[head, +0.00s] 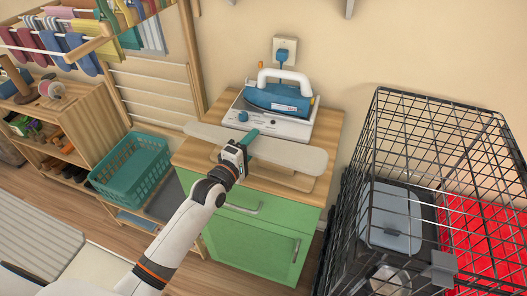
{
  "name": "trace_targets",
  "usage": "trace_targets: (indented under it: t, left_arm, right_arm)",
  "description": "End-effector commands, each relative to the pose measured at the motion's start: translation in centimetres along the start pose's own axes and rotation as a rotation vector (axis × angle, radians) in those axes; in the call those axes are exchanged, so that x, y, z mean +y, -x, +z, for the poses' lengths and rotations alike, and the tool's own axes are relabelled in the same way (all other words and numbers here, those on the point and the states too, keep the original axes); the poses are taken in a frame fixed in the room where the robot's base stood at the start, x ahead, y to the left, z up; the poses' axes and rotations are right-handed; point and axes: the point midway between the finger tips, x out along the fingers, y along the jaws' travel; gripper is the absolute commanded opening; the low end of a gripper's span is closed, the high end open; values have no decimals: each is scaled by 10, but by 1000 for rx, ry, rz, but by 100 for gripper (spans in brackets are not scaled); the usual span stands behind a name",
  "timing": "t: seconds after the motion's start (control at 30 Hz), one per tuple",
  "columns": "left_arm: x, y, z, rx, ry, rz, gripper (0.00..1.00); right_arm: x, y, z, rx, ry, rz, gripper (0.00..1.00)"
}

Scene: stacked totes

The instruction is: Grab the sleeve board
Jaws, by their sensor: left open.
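The sleeve board (292,154) is a long, pale padded board on a wooden base. It lies across the top of the green cabinet (255,243), in front of the iron. My left gripper (249,138) is open over the middle of the board and hides part of it. A teal part shows at its tip. I cannot tell whether the fingers touch the board. My right gripper is out of view.
A blue and white iron (280,98) stands on a white base behind the board, below a wall socket (285,50). A black wire cage (440,150) stands close on the right. A teal basket (131,170) and wooden shelf (98,125) are on the left.

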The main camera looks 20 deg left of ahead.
Motion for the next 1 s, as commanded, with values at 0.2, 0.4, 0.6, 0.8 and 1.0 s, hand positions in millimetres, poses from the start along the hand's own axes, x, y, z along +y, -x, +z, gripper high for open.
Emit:
trace_targets:
  t: [0.2,0.4,0.6,0.8,1.0]
  left_arm:
    - [1,-1,0,0,0,0,45]
    - [1,-1,0,0,0,1,14]
    - [1,-1,0,0,0,1,0]
    - [-2,-1,0,-1,1,-5,0]
    - [-15,-2,0,-1,2,-9,0]
  right_arm:
    - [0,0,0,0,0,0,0]
    - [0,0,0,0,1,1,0]
    - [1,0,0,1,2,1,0]
    - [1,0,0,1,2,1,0]
    - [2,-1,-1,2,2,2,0]
